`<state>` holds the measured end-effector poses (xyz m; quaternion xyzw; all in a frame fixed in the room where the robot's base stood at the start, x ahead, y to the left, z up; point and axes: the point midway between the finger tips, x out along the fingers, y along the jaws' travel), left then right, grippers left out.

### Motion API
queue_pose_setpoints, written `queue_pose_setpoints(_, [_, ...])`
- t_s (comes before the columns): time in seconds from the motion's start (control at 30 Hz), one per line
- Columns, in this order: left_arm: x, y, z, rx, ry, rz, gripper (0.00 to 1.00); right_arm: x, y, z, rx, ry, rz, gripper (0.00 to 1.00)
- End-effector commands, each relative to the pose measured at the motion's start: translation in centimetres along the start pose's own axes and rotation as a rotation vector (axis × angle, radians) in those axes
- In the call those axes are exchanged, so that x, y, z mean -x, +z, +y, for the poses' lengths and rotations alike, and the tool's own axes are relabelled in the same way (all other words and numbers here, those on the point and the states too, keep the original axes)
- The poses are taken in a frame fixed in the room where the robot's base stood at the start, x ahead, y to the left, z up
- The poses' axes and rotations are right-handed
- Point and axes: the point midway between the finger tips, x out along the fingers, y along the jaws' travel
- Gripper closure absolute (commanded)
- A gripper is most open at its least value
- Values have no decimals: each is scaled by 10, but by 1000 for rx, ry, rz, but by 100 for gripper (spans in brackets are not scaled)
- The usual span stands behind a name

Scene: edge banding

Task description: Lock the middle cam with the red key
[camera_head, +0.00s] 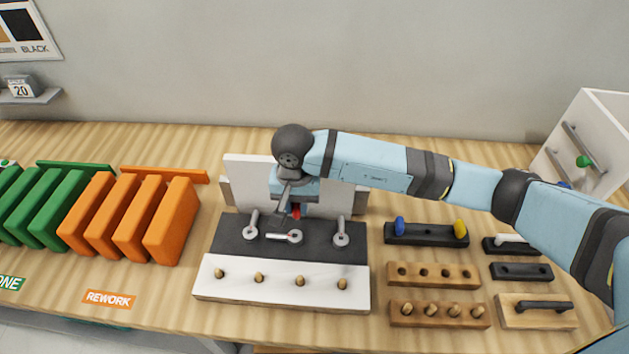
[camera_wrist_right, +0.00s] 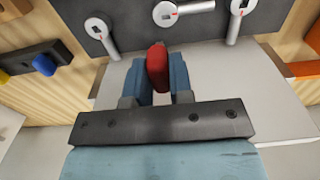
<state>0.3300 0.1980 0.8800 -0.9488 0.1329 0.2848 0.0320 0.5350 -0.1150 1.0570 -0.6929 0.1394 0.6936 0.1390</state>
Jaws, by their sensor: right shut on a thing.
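My right gripper (camera_head: 294,211) is above the back of the dark board, pointing down. It is shut on the red key (camera_head: 296,211), which also shows between the blue fingers in the right wrist view (camera_wrist_right: 157,68). The middle cam (camera_head: 294,236) lies just in front of the key, with its rod turned to the left; in the right wrist view the middle cam (camera_wrist_right: 165,13) is at the top, apart from the key. The left cam (camera_head: 251,232) and right cam (camera_head: 341,239) have their rods pointing back. The key's tip is hidden. My left gripper is not in view.
The board has a white front strip (camera_head: 280,294) with several wooden pegs. At right are a black holder (camera_head: 426,234) with blue and yellow keys, and wooden peg blocks (camera_head: 433,275). Orange panels (camera_head: 170,222) stand at left. A white upright panel (camera_head: 247,172) is behind the board.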

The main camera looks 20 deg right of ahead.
Motion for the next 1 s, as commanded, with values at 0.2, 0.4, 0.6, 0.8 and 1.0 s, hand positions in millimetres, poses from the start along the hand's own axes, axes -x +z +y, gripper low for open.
queue_pose_setpoints(0.2, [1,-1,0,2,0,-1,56,-3,8,-7,0,0,0,100])
queue_pose_setpoints(0.4, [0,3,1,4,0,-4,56,-13,8,-7,0,1,-1,100])
queue_pose_setpoints(0.6, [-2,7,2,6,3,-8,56,-30,9,-6,-1,1,-1,100])
queue_pose_setpoints(0.8, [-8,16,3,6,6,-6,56,-52,7,-6,-1,1,1,100])
queue_pose_setpoints(1.0, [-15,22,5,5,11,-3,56,-61,8,-6,0,0,1,100])
